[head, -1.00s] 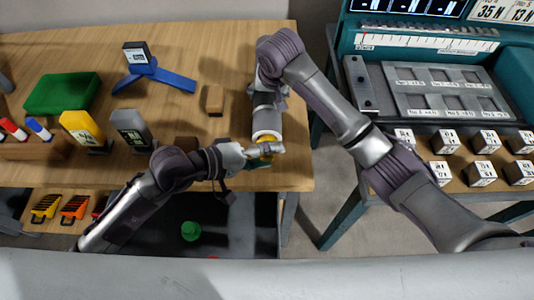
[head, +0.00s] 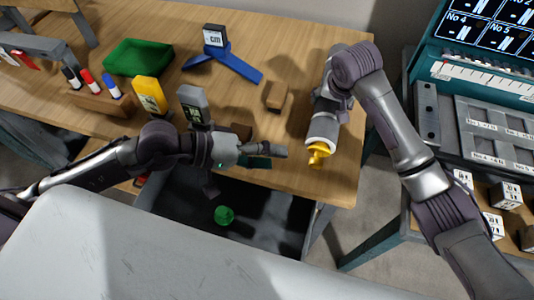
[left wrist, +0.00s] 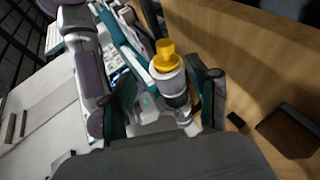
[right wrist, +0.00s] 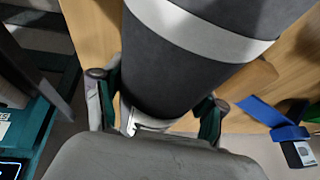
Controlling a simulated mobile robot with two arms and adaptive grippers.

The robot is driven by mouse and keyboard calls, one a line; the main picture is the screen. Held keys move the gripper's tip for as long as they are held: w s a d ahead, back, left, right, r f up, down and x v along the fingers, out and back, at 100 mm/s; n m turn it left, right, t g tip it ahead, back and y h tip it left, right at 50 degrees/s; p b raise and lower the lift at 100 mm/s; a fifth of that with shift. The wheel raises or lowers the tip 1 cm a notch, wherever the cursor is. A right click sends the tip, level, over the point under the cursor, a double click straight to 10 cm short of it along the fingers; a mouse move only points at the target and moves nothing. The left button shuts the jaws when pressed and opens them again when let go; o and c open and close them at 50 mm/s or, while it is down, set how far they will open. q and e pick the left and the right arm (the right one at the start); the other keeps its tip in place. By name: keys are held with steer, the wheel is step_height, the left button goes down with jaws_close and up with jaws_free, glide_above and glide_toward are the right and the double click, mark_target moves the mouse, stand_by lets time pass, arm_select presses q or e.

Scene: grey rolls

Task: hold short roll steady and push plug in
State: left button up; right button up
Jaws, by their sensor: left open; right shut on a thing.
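The short grey roll (head: 323,124) has a white band at its near end and sits at the table's front right. The yellow plug (head: 318,154) is at that end, its knob sticking out; how deep it sits I cannot tell. My right gripper (right wrist: 155,105) is shut on the dark grey roll (right wrist: 185,60), a finger on each side. My left gripper (head: 276,151) is open and empty, left of the plug and apart from it. In the left wrist view the plug (left wrist: 166,55) and the roll's white end (left wrist: 168,78) appear between its spread fingers.
A small brown block (head: 277,95) and a blue stand with a display (head: 222,62) lie behind. A grey upright device (head: 193,103), a yellow one (head: 150,95) and a green tray (head: 152,57) stand left. An open drawer (head: 270,205) with a green item is below the table edge.

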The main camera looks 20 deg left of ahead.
arm_select(q)
steer(key=shift+s+a+r, duration=0.1)
steer(key=shift+a, duration=0.05)
steer(key=shift+c, duration=1)
steer(key=shift+d, duration=0.3)
steer(key=shift+c, duration=1.4)
steer(key=d+n+t, duration=0.2)
steer(key=n, duration=0.1)
steer(key=d+f+n+t+h, duration=0.1)
steer(key=d+n+t, duration=0.1)
steer(key=n, duration=0.1)
steer(key=d+f+n+t, duration=0.1)
steer(key=d+n+t, duration=0.1)
steer(key=n, duration=0.1)
steer(key=shift+d+f+t, duration=0.15)
steer(key=shift+d+t, duration=0.1)
steer(key=shift+t, duration=0.15)
jaws_close()
steer(key=n+t+y, duration=0.6)
steer(key=n+y, duration=0.7)
steer(key=n, duration=0.4)
glide_toward(315, 166)
steer(key=w, duration=0.1)
steer(key=shift+w+r, duration=0.2)
steer(key=shift+w, duration=2.75)
